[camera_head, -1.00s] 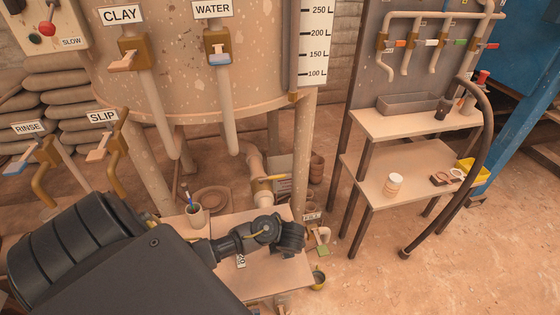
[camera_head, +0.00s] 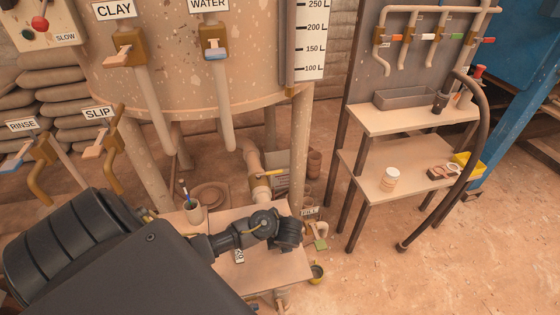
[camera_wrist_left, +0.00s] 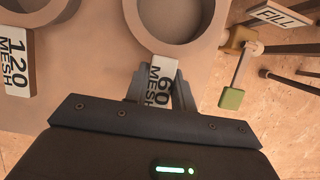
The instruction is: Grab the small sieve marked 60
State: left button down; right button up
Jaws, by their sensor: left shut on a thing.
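The small sieve marked 60 (camera_wrist_left: 176,22) is a round tan ring with a white tag reading 60 MESH (camera_wrist_left: 162,82) on its handle, in the left wrist view. My left gripper (camera_wrist_left: 161,88) is shut on that tagged handle, one finger on each side. The ring lies just beyond the fingertips. In the head view my left gripper (camera_head: 288,236) is over the right part of the low table and hides this sieve. My right gripper is not in view.
Another sieve (camera_wrist_left: 38,12), tagged 120 MESH, sits left in the wrist view. A FILL sign (camera_wrist_left: 280,14) and a green-handled valve (camera_wrist_left: 232,96) are at the right. A pot with brushes (camera_head: 193,211) stands on the low table (camera_head: 282,272). A two-level bench (camera_head: 408,184) stands right.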

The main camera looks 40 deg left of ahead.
pick_arm(q)
notch_tip(320, 180, up, 4)
jog(key=shift+f+p, duration=0.2)
jog(key=shift+p, duration=0.8)
jog(key=s+a+r+p, duration=0.1)
jog(key=s+r+p, duration=0.5)
jog(key=s, duration=0.8)
notch_tip(320, 180, up, 3)
jog(key=shift+a+r, duration=0.15)
jog(key=shift+a, duration=0.1)
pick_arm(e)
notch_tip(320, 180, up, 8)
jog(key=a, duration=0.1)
